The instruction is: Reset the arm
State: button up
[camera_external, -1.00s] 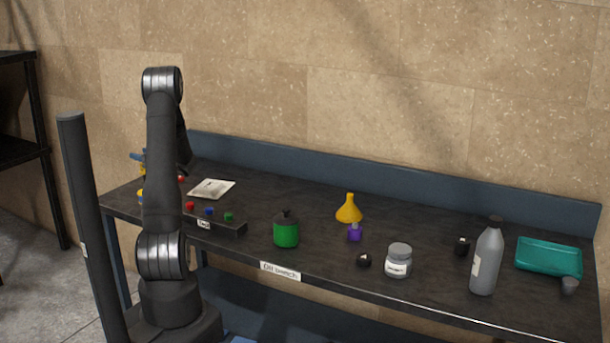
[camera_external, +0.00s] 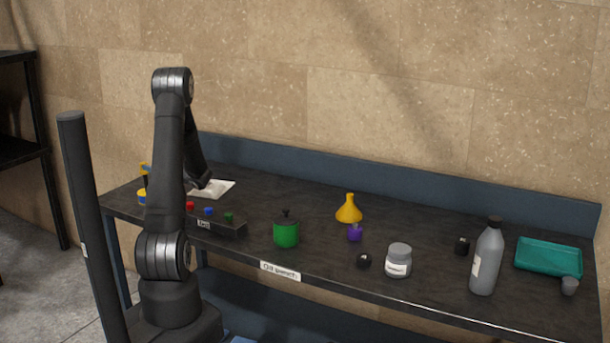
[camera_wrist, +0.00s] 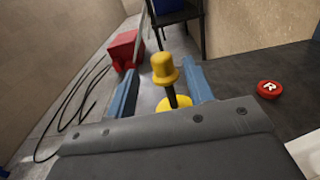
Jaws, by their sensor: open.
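My gripper (camera_wrist: 161,72) is open, with its two blue fingers apart in the wrist view. A yellow knob (camera_wrist: 164,68) on a black stem, with a yellow base (camera_wrist: 172,104), shows between the fingers; I cannot tell whether they touch it. A red round button marked "R" (camera_wrist: 268,90) lies on the dark bench to the right of the fingers. In the external view my arm hides most of the gripper, and the yellow base (camera_external: 142,197) shows at the bench's left end.
A box with red, blue and green buttons (camera_external: 215,224) sits near the bench's front edge. A white packet (camera_external: 220,187) lies behind it. A green pot (camera_external: 286,234), yellow funnel (camera_external: 349,210), white jar (camera_external: 398,262), grey bottle (camera_external: 487,262) and teal tray (camera_external: 549,258) stand to the right.

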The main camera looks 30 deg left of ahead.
aim_at(143, 163)
jog(key=d, duration=0.6)
jog(key=a, duration=1.2)
jog(key=shift+a+f, duration=0.2)
jog(key=shift+f, duration=0.05)
notch_tip(143, 163, up, 5)
jog(key=shift+d, duration=0.15)
jog(key=w+d+r, duration=0.4)
jog(key=d+r, duration=0.3)
jog(key=d, duration=0.4)
notch_tip(143, 163, up, 11)
jog(key=w+d+m+t+h, duration=0.2)
jog(key=w+d+m+t, duration=0.3)
jog(key=w+d, duration=1.4)
jog(key=d+t, duration=0.3)
jog(key=t, duration=0.1)
jog(key=shift+d+m+h, duration=0.3)
jog(key=shift+m, duration=0.1)
